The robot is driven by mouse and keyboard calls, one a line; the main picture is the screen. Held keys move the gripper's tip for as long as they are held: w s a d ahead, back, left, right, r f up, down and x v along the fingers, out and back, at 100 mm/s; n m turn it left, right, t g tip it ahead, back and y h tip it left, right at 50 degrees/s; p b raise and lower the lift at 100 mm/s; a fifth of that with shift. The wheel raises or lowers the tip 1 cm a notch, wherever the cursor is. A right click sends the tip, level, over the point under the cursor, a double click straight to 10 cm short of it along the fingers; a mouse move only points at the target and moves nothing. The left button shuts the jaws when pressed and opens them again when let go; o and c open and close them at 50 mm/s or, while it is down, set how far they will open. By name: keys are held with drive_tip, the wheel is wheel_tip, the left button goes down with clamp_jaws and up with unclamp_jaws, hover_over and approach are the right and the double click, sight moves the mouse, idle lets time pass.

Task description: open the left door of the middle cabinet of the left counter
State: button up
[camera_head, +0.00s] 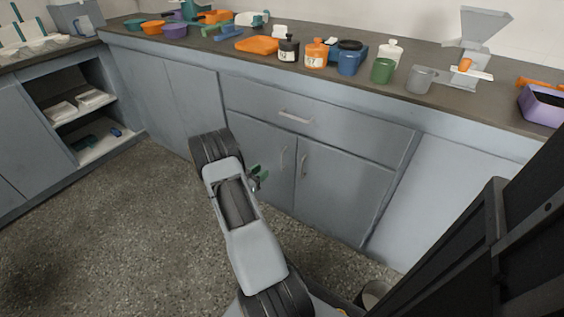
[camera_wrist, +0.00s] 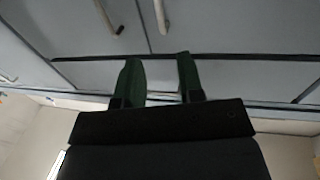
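The middle cabinet (camera_head: 345,185) of the long counter has a wide drawer above two grey doors. Both doors look shut. The left door (camera_head: 250,145) has an upright bar handle (camera_head: 283,160) near the seam, and the right door (camera_head: 340,195) has its own handle (camera_head: 303,166) beside it. My gripper (camera_head: 260,177) has green fingers and is in front of the left door, left of its handle. In the wrist view my gripper (camera_wrist: 160,80) is open, with nothing between its fingers. Two door handles show at the top of that view, clear of the fingertips.
The drawer (camera_head: 320,118) above the doors is shut. The counter top (camera_head: 440,100) carries bottles, jars and orange trays. An open shelf (camera_head: 85,110) with white stacks is at the left. Speckled floor (camera_head: 120,220) is free in front of the cabinets.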

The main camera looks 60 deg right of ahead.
drive_tip(key=b, duration=0.3)
hover_over(282, 170)
drive_tip(key=shift+w+d, duration=0.15)
drive_tip(key=shift+d, duration=0.1)
clamp_jaws()
idle(0.4)
